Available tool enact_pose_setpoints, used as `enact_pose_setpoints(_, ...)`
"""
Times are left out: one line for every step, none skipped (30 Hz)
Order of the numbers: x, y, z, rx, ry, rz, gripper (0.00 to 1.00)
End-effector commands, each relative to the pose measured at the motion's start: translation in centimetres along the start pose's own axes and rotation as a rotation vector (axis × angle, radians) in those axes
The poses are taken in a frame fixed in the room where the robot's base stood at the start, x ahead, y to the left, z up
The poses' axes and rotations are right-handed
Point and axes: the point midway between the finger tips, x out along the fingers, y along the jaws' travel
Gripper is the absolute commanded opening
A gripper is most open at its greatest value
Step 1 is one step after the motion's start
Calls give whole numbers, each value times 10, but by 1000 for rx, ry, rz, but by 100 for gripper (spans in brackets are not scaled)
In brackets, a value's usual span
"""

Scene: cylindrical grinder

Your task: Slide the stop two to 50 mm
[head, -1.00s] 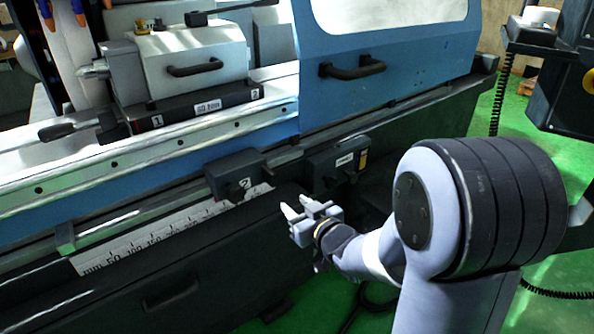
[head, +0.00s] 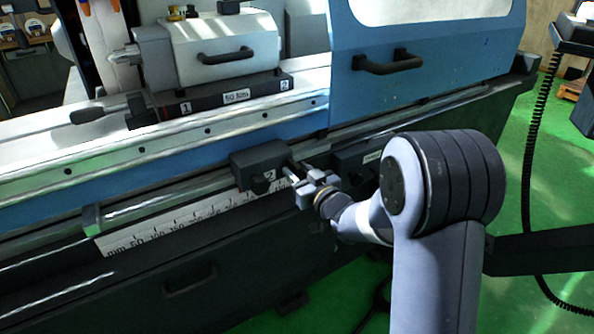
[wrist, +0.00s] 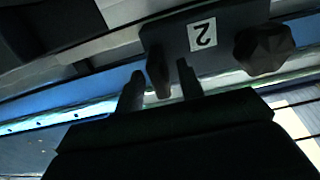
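Stop two, a dark block (head: 258,163) marked "2", sits on the rail above the right end of the white mm scale (head: 175,222), well right of the 50 mark. My gripper (head: 291,173) is at the block's right side. In the wrist view, the stop (wrist: 228,22) fills the top, with its upside-down "2" label and a dark star knob (wrist: 264,48). My open gripper (wrist: 160,82) has a dark tab of the stop between its two fingertips, with gaps visible. Whether a finger touches the tab I cannot tell.
Another dark block (head: 352,162) sits on the rail to the right, partly behind my arm. The rail between the clamp and stop two looks clear.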

Motion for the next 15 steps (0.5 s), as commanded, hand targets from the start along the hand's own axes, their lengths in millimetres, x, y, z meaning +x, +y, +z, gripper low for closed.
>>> enact_pose_setpoints(4,0,0,1,0,-1,36)
enact_pose_setpoints(5,0,0,1,0,-1,36)
enact_pose_setpoints(6,0,0,1,1,0,36)
enact_pose_setpoints(7,0,0,1,1,0,36)
enact_pose_setpoints(8,0,0,1,1,0,36)
enact_pose_setpoints(8,0,0,1,1,0,36)
enact_pose_setpoints(8,0,0,1,1,0,36)
enact_pose_setpoints(8,0,0,1,1,0,36)
enact_pose_setpoints(8,0,0,1,1,0,36)
enact_pose_setpoints(8,0,0,1,1,0,36)
enact_pose_setpoints(8,0,0,1,0,0,36)
enact_pose_setpoints(8,0,0,1,0,0,35)
enact_pose_setpoints(8,0,0,1,0,0,32)
enact_pose_setpoints(8,0,0,1,0,0,30)
enact_pose_setpoints(7,0,0,1,0,0,27)
